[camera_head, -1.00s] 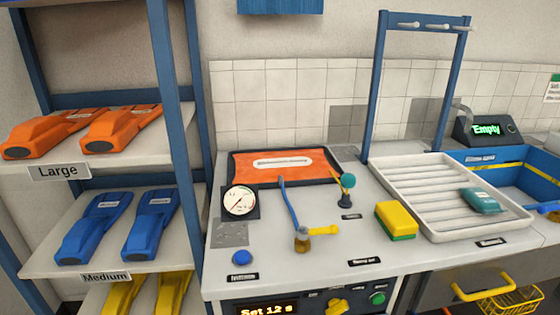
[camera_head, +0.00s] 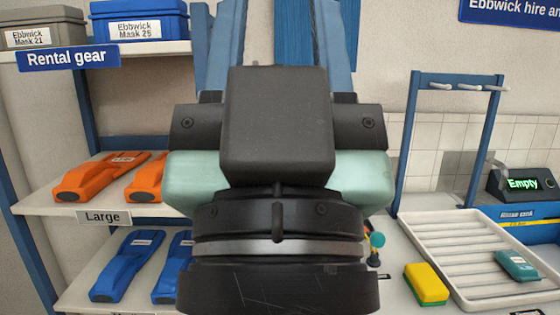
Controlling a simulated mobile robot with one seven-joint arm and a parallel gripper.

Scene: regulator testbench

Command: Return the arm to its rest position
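My gripper (camera_head: 278,125) and wrist stand upright very close to the camera and fill the middle of the view. The black housing is seen from close up, with pale green parts at both sides and a dark round wrist with a grey band below. I cannot make out the fingertips clearly, so I cannot tell whether the gripper is open or shut, or whether it holds anything. The arm hides much of the bench, including the places where the gauge and the orange mat were seen.
The rental shelf at the left holds mask boxes (camera_head: 139,20), orange fins (camera_head: 100,176) and blue fins (camera_head: 126,265). At the right are a yellow-green sponge (camera_head: 426,284), a white draining tray (camera_head: 448,262) bearing a teal item (camera_head: 516,265), a blue rack (camera_head: 411,135) and a display reading "Empty" (camera_head: 522,184).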

